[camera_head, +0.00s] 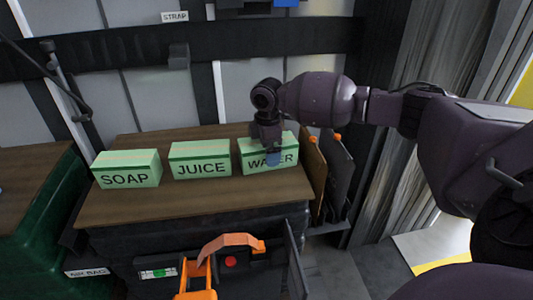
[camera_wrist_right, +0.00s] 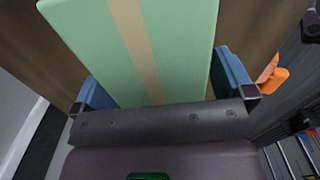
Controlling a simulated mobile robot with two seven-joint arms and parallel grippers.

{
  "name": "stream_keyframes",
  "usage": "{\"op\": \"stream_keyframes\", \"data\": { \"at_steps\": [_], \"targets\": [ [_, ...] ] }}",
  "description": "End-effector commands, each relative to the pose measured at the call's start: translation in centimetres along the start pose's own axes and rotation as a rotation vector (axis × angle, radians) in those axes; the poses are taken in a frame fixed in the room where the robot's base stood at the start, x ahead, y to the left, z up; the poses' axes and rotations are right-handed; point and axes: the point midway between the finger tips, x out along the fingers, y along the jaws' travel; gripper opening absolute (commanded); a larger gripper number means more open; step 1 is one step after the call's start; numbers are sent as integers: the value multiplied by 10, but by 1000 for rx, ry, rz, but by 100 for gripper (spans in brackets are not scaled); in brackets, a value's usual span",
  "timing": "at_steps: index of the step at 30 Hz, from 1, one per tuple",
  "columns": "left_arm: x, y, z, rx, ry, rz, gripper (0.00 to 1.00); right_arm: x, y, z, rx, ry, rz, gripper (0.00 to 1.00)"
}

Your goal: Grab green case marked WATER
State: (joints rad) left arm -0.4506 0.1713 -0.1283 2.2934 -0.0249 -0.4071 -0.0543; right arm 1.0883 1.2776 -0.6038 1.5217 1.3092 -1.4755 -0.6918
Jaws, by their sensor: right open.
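The green case marked WATER (camera_head: 251,160) sits upright on the brown tabletop (camera_head: 200,203), at the right end of a row of three. My right gripper (camera_head: 271,157) is above it, with one blue finger in front of the label, hiding part of the lettering. In the right wrist view the green case (camera_wrist_right: 185,45), with a tan stripe along its top, lies between the two blue fingers of my right gripper (camera_wrist_right: 164,85). The gripper is open around the case; I cannot tell whether either finger touches it. My left gripper is not in view.
Similar green cases marked JUICE (camera_head: 201,160) and SOAP (camera_head: 127,170) stand to the left, with gaps between them. Upright boards (camera_head: 323,165) stand close to the right of the table. An orange object (camera_head: 222,247) is in front, below the tabletop. The tabletop's front strip is clear.

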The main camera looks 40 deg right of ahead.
Motion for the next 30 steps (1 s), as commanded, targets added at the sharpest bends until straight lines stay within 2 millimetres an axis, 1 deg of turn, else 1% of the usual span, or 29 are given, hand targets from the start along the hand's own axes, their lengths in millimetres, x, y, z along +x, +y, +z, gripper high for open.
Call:
{"op": "stream_keyframes", "data": {
  "at_steps": [1, 2, 15, 17, 26, 30],
  "targets": [
    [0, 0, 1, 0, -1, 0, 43, -1, 0, 0, 0, 0, 1, 98],
    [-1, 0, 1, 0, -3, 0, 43, -1, 0, 0, 0, 0, 1, 94],
    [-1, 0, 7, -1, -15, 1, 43, 0, 0, 0, 0, 0, 0, 26],
    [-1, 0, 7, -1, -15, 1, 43, 0, 0, 0, 0, 0, 0, 18],
    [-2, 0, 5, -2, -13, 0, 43, -5, 1, 0, 0, 2, 4, 18],
    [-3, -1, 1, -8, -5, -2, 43, -20, 1, -1, 0, 5, 8, 18]
  ]
}}
